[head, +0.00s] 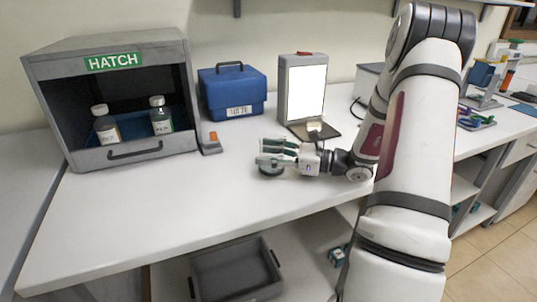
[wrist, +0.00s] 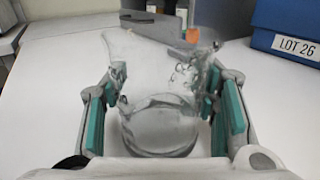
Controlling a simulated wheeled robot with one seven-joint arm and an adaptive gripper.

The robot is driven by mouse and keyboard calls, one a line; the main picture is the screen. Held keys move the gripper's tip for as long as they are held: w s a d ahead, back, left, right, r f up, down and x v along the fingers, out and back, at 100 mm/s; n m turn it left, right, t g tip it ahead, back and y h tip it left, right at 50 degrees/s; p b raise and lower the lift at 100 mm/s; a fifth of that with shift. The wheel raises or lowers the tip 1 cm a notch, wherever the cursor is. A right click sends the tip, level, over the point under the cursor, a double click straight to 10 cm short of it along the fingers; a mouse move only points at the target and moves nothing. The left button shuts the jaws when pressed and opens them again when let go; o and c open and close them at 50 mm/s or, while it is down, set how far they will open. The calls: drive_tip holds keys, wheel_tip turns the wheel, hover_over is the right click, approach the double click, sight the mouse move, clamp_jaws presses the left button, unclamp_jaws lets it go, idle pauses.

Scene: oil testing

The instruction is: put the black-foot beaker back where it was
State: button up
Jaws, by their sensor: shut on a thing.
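My gripper (head: 275,153) is shut on a clear glass beaker (wrist: 158,128), which stands between the teal finger pads in the wrist view (wrist: 165,112). In the head view the fingers cover most of the beaker. The foot's colour is not clear in the wrist view. The beaker looks about upright.
A grey HATCH cabinet (head: 122,160) holding two bottles stands left. Behind are a blue case (head: 232,95), a small box with an orange button (head: 211,146), and a lit panel (head: 305,92) with a dark base plate. The bench front (head: 170,215) is clear. A grey tray (head: 235,272) sits below.

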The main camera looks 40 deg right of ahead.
drive_tip(key=shift+f, duration=0.1)
drive_tip(key=o, duration=1.3)
drive_tip(key=v, duration=1.2)
drive_tip(key=shift+p, duration=0.3)
drive_tip(key=shift+d, duration=0.1)
